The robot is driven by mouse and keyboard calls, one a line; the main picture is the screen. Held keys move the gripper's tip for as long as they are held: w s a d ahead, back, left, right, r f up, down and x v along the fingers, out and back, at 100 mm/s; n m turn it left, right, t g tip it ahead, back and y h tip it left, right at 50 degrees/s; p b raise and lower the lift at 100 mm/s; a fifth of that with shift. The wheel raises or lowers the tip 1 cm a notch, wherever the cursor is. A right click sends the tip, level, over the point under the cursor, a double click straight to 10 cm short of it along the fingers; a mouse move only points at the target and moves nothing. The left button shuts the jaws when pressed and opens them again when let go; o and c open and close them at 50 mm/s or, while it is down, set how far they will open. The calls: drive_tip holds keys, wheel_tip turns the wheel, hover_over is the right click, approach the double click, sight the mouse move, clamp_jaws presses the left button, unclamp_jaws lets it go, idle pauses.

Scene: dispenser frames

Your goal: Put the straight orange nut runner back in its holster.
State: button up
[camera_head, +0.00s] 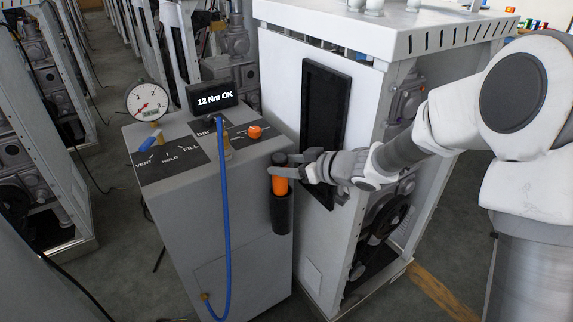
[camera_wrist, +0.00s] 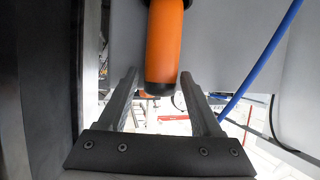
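The straight orange nut runner (camera_head: 280,185) stands upright at the right side of the grey cabinet, its lower part hidden in the black holster (camera_head: 281,214). Its dark end cap shows above the orange body. In the wrist view the nut runner (camera_wrist: 164,45) hangs down from the top edge, its dark cap toward the fingertips. My gripper (camera_head: 291,171) is at the upper part of the tool. In the wrist view my gripper (camera_wrist: 160,76) has its two fingers apart, one on each side of the cap, with a gap visible on the left.
The grey cabinet (camera_head: 232,220) carries a gauge (camera_head: 147,101), a display reading "12 Nm OK" (camera_head: 212,96) and an orange knob (camera_head: 255,131). A blue hose (camera_head: 224,220) hangs down its front. A white machine frame (camera_head: 280,80) stands close on the right.

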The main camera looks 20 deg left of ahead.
drive_tip(key=shift+o, duration=0.6)
drive_tip(key=shift+d+r, duration=0.1)
drive_tip(key=shift+r, duration=0.1)
drive_tip(key=p+v, duration=0.4)
drive_tip(key=v, duration=0.7)
drive_tip(key=shift+s+d, duration=0.2)
drive_tip(key=shift+d, duration=0.1)
drive_tip(key=shift+d+r, duration=0.1)
drive_tip(key=shift+r, duration=0.05)
